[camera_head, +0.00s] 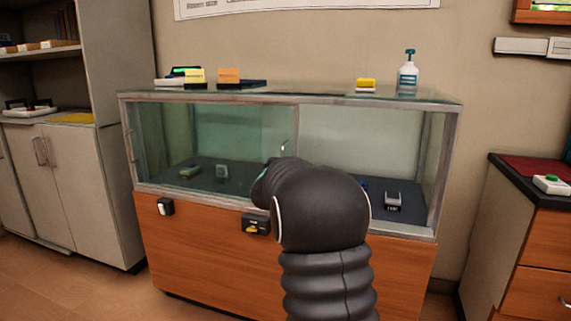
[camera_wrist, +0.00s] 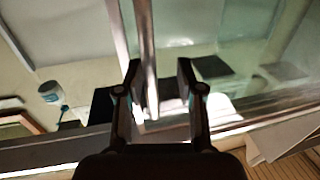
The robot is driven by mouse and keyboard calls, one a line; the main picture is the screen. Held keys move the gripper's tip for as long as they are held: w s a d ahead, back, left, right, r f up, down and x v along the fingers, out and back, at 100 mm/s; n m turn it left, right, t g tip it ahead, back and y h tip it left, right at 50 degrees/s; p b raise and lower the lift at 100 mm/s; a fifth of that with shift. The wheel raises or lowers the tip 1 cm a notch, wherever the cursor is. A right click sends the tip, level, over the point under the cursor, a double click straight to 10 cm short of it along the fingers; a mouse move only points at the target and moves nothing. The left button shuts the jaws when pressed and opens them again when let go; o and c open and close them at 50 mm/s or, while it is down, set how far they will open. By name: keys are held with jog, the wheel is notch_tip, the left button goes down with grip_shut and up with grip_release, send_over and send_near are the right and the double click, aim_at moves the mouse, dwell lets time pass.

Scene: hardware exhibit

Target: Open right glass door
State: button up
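The glass display case (camera_head: 215,196) stands against the wall on an orange wood base. Its left front half, behind greenish glass (camera_head: 215,140), looks darker; the right half (camera_head: 365,140) looks clear and untinted, and I cannot tell whether glass covers it. A small upright handle (camera_head: 284,146) shows near the middle frame post. My gripper is hidden behind my arm in the head view. In the wrist view my gripper (camera_wrist: 158,72) has its fingers apart, with a shiny metal bar (camera_wrist: 146,40) between them. A gap shows on the right side of the bar.
A spray bottle (camera_head: 408,74), a yellow item (camera_head: 365,84) and sticky-note pads (camera_head: 195,76) stand on the case top. Small devices (camera_head: 393,201) lie inside. A grey cabinet (camera_head: 85,180) is at left, a wooden drawer unit (camera_head: 535,235) at right.

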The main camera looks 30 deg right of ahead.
jog(key=shift+s, duration=0.1)
jog(key=v, duration=1.2)
jog(key=a+f+n+g+y, duration=0.1)
jog(key=a+f+n+y, duration=0.1)
jog(key=a+f+y, duration=0.55)
jog(key=s+a+f+n+g+y, duration=0.2)
jog(key=s+a+f+g, duration=0.1)
jog(key=s+a+f, duration=0.35)
jog(key=s+a+n+g, duration=0.1)
jog(key=s+a+g, duration=0.1)
jog(key=s, duration=1.3)
jog(key=s+a+r+n+g+y, duration=0.1)
jog(key=s+a, duration=0.4)
jog(key=s, duration=1)
jog(key=shift+r+n+g, duration=0.3)
jog(key=shift+n+g, duration=0.4)
jog(key=shift+g, duration=0.2)
